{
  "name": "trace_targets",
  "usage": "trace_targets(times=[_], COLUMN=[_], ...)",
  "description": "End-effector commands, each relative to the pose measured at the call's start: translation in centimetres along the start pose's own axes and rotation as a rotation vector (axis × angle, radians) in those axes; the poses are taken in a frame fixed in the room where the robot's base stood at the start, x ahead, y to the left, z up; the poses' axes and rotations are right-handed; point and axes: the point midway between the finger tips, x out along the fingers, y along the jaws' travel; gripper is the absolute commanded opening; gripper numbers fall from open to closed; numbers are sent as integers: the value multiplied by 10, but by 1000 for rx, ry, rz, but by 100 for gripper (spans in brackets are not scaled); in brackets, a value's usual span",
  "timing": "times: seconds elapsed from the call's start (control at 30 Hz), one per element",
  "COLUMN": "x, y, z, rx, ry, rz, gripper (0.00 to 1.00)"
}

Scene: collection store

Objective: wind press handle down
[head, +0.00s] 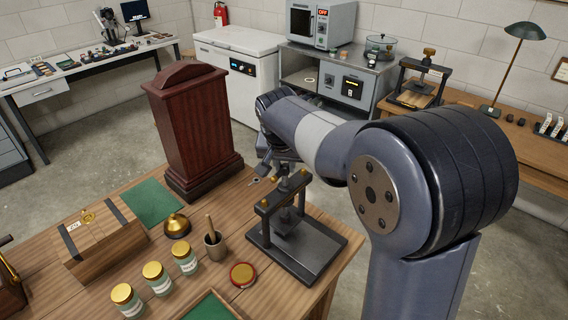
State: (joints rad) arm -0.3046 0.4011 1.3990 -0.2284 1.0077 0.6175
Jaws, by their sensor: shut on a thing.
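A dark metal screw press (309,257) stands on the near wooden table, toward its right end. It has a flat base plate, two posts with brass knobs and a crossbar. Its screw rises through the crossbar to the handle (293,183). My gripper (284,172) is at the top of the screw, shut on the handle. My arm comes in from the right and hides part of the fingers. The pressing plate sits low between the posts; its exact gap to the base is hard to tell.
A tall dark red wooden case (193,120) stands just behind and left of the press. A mortar with pestle (214,244), a red-rimmed tin (243,275), a brass bell (177,226) and several jars (157,278) stand to the left. A second press (424,80) is on the back-right table.

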Motion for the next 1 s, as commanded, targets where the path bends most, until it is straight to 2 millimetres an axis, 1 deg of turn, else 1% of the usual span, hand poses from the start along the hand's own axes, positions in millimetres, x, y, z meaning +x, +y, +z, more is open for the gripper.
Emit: trace_targets(times=[0.03, 0.53, 0.57, 0.9, 1.0], x=[2, 3, 3, 2, 1], y=[4, 4, 4, 2, 2], z=[1, 2, 2, 1, 1], rx=[-1, -1, -1, 0, 0], ry=[-6, -7, -7, -4, -3], rz=[10, 12, 12, 6, 5], gripper=[0, 0, 23, 51, 51])
